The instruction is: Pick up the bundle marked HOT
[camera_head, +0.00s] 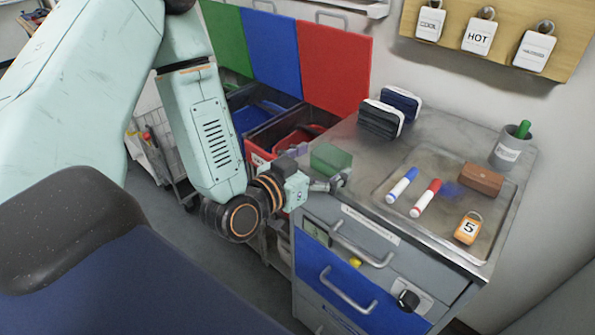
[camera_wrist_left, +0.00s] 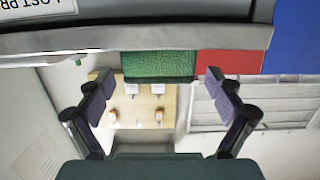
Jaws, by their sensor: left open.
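The bundle marked HOT (camera_head: 478,37) is a white tag hanging from a round peg on a wooden board (camera_head: 560,62) on the wall at upper right. It hangs between two other white tags. My left gripper (camera_head: 335,184) is at the left edge of the metal counter, far below and left of the tag. In the left wrist view the left gripper (camera_wrist_left: 160,80) has its fingers wide apart, with the wooden board (camera_wrist_left: 146,112) and small pale tags far beyond; their print is too small to read. My right gripper is not in view.
A green block (camera_head: 330,158) sits near my left gripper on the counter (camera_head: 385,135). Drawer handles (camera_head: 348,290) project in front.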

